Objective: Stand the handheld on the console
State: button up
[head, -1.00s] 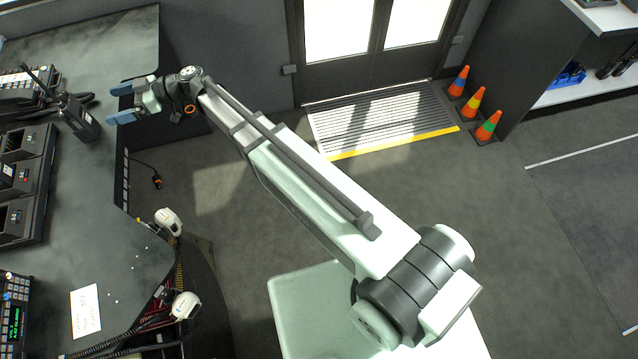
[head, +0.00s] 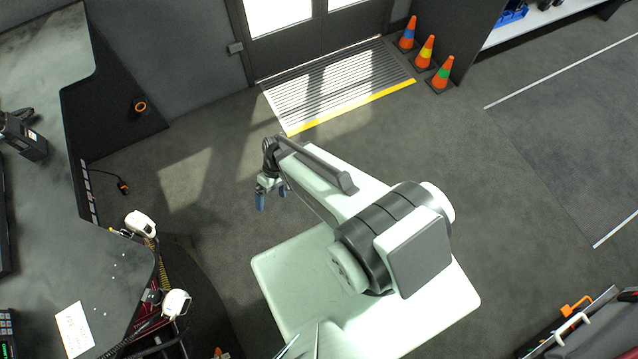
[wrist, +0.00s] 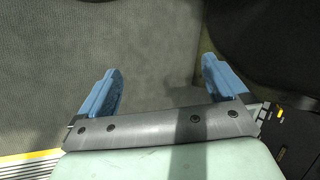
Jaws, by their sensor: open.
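A black handheld radio (head: 26,140) is on the dark console (head: 60,205) at the left of the head view. It looks upright, and its top is partly cut off by the picture's left edge. My gripper (head: 271,195) is well to the right of the console, over the open floor, pointing down. It is open, with its two blue fingers spread apart. In the wrist view my gripper (wrist: 161,80) has nothing between its fingers, only grey floor beyond.
Two white handsets (head: 140,223) (head: 177,303) with cords hang at the console's right edge. A paper note (head: 75,330) lies on the console. Orange cones (head: 438,74) stand beside a door mat (head: 335,85). Open floor (head: 195,165) lies between console and arm.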

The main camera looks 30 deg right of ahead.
jog(key=s+d+f+m+g+h, duration=0.2)
jog(key=s+d+m+h, duration=0.2)
jog(key=s+d, duration=0.8)
jog(key=s, duration=0.3)
jog(key=shift+f+g, duration=0.35)
jog(key=shift+g, duration=0.05)
jog(key=shift+s, duration=0.1)
